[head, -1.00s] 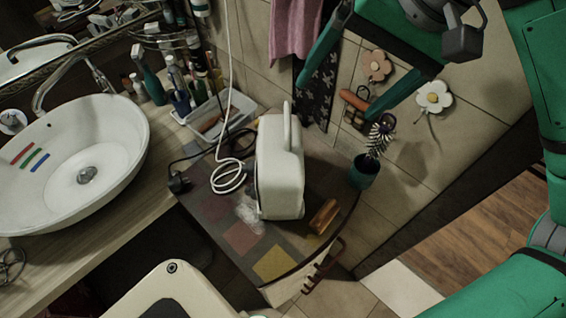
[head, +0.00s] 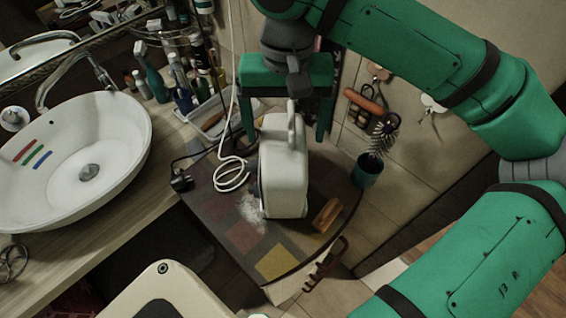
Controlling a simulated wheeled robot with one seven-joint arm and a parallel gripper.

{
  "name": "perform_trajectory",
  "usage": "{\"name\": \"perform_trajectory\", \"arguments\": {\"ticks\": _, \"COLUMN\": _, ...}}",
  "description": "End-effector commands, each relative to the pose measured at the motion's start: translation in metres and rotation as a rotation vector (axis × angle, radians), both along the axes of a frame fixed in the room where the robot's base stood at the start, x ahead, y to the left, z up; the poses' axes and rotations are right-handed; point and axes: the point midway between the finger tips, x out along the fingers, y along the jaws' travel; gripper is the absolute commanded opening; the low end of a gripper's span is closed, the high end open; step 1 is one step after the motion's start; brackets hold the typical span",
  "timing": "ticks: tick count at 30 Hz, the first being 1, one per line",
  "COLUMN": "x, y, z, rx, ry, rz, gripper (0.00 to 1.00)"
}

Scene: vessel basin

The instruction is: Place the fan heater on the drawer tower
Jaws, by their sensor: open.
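The fan heater (head: 284,178), a cream-white box with an upright handle on top, stands upright on the patchwork-coloured top of what looks like the drawer tower (head: 275,262). My gripper (head: 285,138) is open and empty, pointing down at the heater from above. Its two green fingers hang left and right of the handle, and the upper heater hides part of the space between them. I cannot tell whether a finger touches the heater.
A dark cup with a brush (head: 366,170) stands right of the heater, and a wooden block (head: 326,215) lies in front right. A white cord (head: 230,172) and a black plug (head: 180,180) lie left. The basin (head: 80,165) and bottles are further left.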

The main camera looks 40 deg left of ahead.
Motion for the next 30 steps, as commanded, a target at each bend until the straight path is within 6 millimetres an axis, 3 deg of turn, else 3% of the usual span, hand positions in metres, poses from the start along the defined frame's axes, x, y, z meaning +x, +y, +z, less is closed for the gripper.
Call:
{"name": "perform_trajectory", "arguments": {"ticks": 9, "x": -0.003, "y": 0.003, "z": -0.041, "rx": 0.0, "ry": 0.001, "rz": 0.0, "gripper": 0.89}}
{"name": "perform_trajectory", "arguments": {"ticks": 19, "x": -0.003, "y": 0.003, "z": -0.047, "rx": 0.0, "ry": 0.0, "rz": 0.001, "gripper": 0.89}}
{"name": "perform_trajectory", "arguments": {"ticks": 27, "x": -0.003, "y": 0.003, "z": -0.047, "rx": 0.0, "ry": 0.0, "rz": 0.001, "gripper": 0.24}}
{"name": "perform_trajectory", "arguments": {"ticks": 30, "x": -0.003, "y": 0.003, "z": -0.046, "rx": 0.001, "ry": 0.0, "rz": 0.001, "gripper": 0.04}}
